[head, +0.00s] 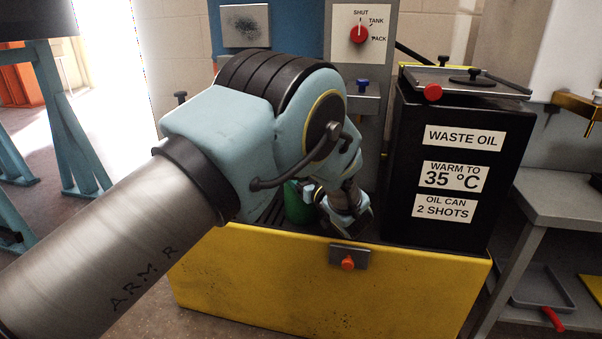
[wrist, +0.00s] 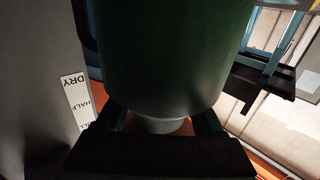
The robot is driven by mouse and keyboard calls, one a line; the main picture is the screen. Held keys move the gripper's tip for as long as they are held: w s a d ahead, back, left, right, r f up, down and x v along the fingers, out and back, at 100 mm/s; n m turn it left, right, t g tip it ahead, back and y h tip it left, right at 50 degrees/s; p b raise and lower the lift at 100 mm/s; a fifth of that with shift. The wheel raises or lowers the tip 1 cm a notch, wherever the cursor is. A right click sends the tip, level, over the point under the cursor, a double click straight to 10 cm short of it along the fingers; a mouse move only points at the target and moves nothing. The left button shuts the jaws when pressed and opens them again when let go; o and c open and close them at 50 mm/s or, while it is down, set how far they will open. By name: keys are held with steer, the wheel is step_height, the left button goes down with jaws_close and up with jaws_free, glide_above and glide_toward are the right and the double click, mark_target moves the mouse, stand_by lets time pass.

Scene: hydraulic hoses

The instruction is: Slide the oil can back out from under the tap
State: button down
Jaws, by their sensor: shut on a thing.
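The green oil can (head: 298,204) stands low behind the yellow front panel, mostly hidden by my arm. In the wrist view the can (wrist: 165,55) fills the upper middle, with a paler, narrower part below its green body. My gripper (wrist: 160,128) is shut on this narrower part, a finger on each side. In the head view my gripper (head: 304,190) is at the can, partly covered by my arm. I cannot make out the tap's spout; my arm hides the area above the can.
A yellow panel (head: 330,290) with an orange knob stands in front. A black waste oil tank (head: 450,170) is close on the right. Behind is a red selector knob (head: 359,34) marked SHUT, TANK and PACK. A DRY/HALF label (wrist: 76,100) shows beside the can.

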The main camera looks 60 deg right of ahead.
steer(key=shift+a, duration=0.1)
jaws_free()
steer(key=shift+s, duration=0.1)
steer(key=p+v, duration=0.1)
steer(key=v, duration=0.9)
steer(key=shift+s+a+p, duration=0.25)
steer(key=shift+p, duration=0.15)
